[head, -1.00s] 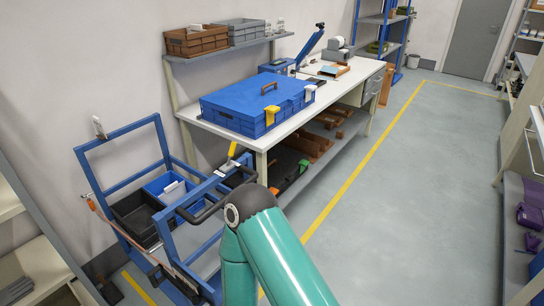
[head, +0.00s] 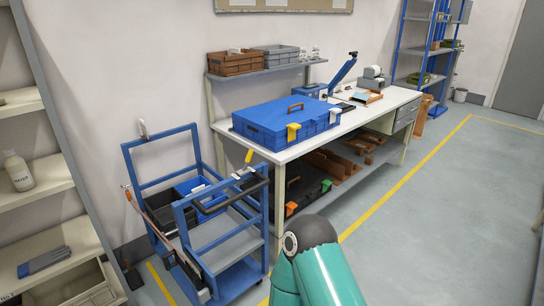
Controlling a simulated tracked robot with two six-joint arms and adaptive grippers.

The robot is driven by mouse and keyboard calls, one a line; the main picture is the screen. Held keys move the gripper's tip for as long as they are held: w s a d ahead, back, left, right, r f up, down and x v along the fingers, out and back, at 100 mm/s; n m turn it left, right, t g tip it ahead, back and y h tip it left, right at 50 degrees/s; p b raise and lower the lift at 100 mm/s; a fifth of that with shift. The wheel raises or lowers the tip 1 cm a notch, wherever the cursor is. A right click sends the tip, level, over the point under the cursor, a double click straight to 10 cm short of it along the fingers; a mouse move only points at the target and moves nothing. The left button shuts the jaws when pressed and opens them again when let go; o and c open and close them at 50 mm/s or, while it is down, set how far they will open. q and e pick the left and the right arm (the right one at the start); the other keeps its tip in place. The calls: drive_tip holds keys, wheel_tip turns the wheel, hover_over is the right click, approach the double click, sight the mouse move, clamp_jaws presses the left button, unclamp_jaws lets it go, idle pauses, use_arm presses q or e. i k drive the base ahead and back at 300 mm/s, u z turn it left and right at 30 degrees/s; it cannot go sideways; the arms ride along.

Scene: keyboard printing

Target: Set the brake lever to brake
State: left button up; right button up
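A blue cart (head: 165,140) stands at the left with a black push handle (head: 236,193) on its near side. A small lever with a yellow grip (head: 249,156) sits on a silver bracket at the cart's upper right corner. The yellow grip points up, slightly tilted; I cannot read any brake marking near it. A teal arm of mine comes in from the bottom, right of the cart. Its dark rounded joint is in front of the lower shelf of the bench. Neither of my grippers shows in the head view.
A workbench (head: 218,126) with a blue case (head: 275,118) stands behind and right of the cart. Shelving (head: 42,187) is at the left. Blue and black bins are in the cart. The grey floor (head: 440,220) at the right is open, with a yellow line.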

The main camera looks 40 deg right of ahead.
sight(250, 154)
drive_tip(key=z, duration=0.25)
drive_tip(key=i, duration=0.85)
drive_tip(key=z, duration=0.05)
